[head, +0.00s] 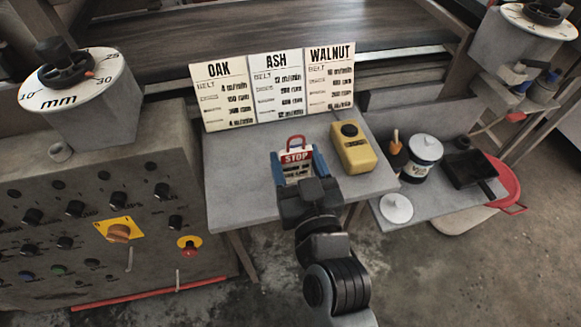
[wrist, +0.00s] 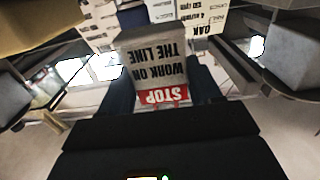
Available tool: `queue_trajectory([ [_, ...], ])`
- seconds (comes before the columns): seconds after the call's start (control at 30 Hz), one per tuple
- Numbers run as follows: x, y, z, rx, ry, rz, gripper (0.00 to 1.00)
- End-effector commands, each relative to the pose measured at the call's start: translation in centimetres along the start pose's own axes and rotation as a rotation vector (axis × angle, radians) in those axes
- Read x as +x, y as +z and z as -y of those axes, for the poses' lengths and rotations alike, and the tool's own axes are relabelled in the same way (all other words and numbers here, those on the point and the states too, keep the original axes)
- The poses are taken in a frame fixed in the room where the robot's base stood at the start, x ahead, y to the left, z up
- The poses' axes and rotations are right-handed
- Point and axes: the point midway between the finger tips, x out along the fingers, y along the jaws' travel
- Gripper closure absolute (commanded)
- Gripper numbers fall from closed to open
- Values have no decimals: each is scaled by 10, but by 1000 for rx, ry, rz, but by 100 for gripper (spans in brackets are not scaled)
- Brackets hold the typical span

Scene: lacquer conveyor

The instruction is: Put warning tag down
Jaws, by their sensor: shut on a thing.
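The warning tag (head: 296,165) is a white plate with a red STOP band and a red loop at its top. My gripper (head: 293,168) is shut on it, with blue fingers at its left and right sides. In the head view it appears over the front part of the grey table (head: 235,199); I cannot tell whether it touches the top. In the wrist view the tag (wrist: 155,65) is upside down between the fingers, and its text about work on the line shows.
OAK (head: 224,95), ASH (head: 276,87) and WALNUT (head: 331,79) cards stand along the table's back. A yellow device (head: 354,148) stands right of the tag. A lower shelf holds a labelled can (head: 423,158), a white lid (head: 396,208) and a black tray (head: 470,168). The table's left part is clear.

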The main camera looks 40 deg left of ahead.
Motion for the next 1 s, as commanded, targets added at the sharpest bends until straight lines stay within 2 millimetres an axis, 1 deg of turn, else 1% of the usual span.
queue_trajectory([
  [0.03,4,0,4,0,-1,0,66],
  [0.17,8,8,10,-2,-1,-1,66],
  [0.3,8,29,10,0,-2,1,66],
  [0.43,8,46,11,0,-2,-1,66],
  [0.5,8,49,10,-1,0,-1,66],
  [0.77,8,47,9,-1,1,-1,66],
  [0.9,8,51,9,-1,1,-1,66],
  [0.93,8,51,9,-1,1,-1,36],
  [1.0,8,50,9,-1,1,-1,29],
])
